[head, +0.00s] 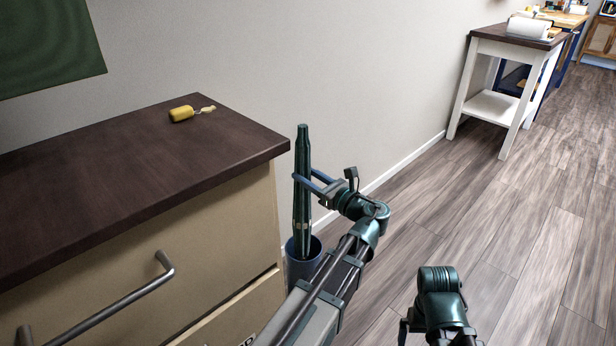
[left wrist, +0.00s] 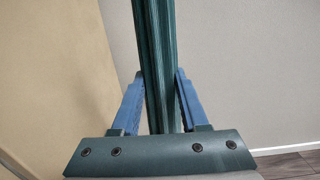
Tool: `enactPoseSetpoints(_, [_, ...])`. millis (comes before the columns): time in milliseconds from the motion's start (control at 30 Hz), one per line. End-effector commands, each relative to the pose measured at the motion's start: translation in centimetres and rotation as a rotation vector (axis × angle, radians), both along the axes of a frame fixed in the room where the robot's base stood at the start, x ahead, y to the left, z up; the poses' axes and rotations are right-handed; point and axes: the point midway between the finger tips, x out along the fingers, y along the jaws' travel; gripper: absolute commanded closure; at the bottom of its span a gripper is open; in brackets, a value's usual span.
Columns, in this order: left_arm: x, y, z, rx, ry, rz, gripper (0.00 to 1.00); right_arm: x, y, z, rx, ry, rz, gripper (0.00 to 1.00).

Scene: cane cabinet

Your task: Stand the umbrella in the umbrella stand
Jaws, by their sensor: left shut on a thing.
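The dark green umbrella (head: 303,210) is folded and upright beside the cabinet. Its lower end goes behind the front rim of the blue-grey umbrella stand (head: 302,268), within the mouth as seen from here. Whether its tip touches the bottom is hidden. My left gripper (head: 305,180) is shut on the umbrella's upper part. In the left wrist view the umbrella (left wrist: 157,60) runs between the two blue fingers (left wrist: 157,108). Part of the stand is hidden behind my left arm. My right arm shows at the bottom, but its fingers are not visible.
A cabinet (head: 225,210) with a dark top stands left of the umbrella. A yellow-handled item (head: 183,113) lies on the top. The wall (head: 370,90) is close behind. A white side table (head: 510,75) stands farther back. The wooden floor (head: 500,210) to the right is clear.

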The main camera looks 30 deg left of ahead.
Motion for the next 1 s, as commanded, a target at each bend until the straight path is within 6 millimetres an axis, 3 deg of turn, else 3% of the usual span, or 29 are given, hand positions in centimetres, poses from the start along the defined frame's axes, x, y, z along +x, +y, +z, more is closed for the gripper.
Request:
enactPoseSetpoints(333, [0.01,0.07,-0.21,0.001,0.000,0.000,1.00,0.00,0.00,-0.24,0.000,0.000,-0.001,0.00])
enactPoseSetpoints(367, [0.01,0.07,-0.21,0.001,0.000,0.000,0.53,0.00,0.00,-0.24,0.000,0.000,0.000,0.00])
enactPoseSetpoints(533, [0.02,0.06,-0.23,0.001,0.000,0.000,0.22,0.00,0.00,-0.24,0.000,0.000,0.000,0.00])
enactPoseSetpoints(1000, [-0.13,0.07,-0.30,0.000,0.000,0.000,0.21,-0.01,0.00,-0.29,0.000,0.000,0.000,0.00])
